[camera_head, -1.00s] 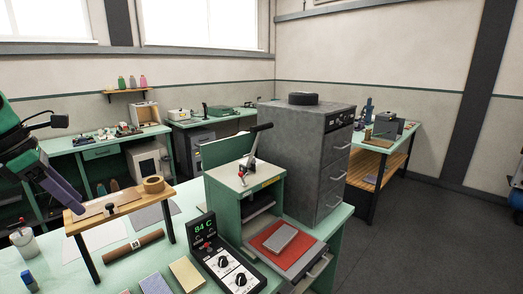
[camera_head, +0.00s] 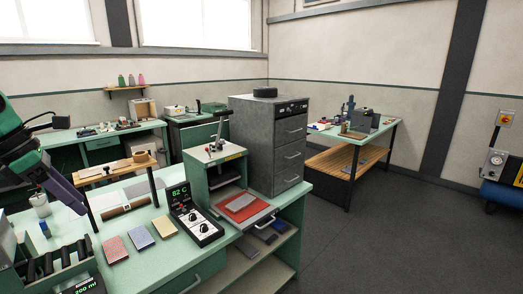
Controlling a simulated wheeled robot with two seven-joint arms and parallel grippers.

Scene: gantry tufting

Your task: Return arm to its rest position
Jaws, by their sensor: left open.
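My left arm comes in from the left edge. Its gripper (camera_head: 78,204) has purple fingers that point down and right, open, with nothing seen between them. It hangs over the left end of the green bench (camera_head: 178,256), in front of the small wooden stand (camera_head: 98,172). Whether it touches anything there I cannot tell. My right gripper is not in view. On the bench, the green press (camera_head: 216,158) has its lever up and its red pad (camera_head: 233,211) out, with a grey block (camera_head: 242,200) on the pad.
A control box (camera_head: 196,218) reads 82 C. Pink (camera_head: 115,250), blue (camera_head: 140,238) and yellow (camera_head: 164,227) swatches lie left of it. A grey cabinet (camera_head: 262,150) stands behind the press. Floor at right (camera_head: 400,240) is clear.

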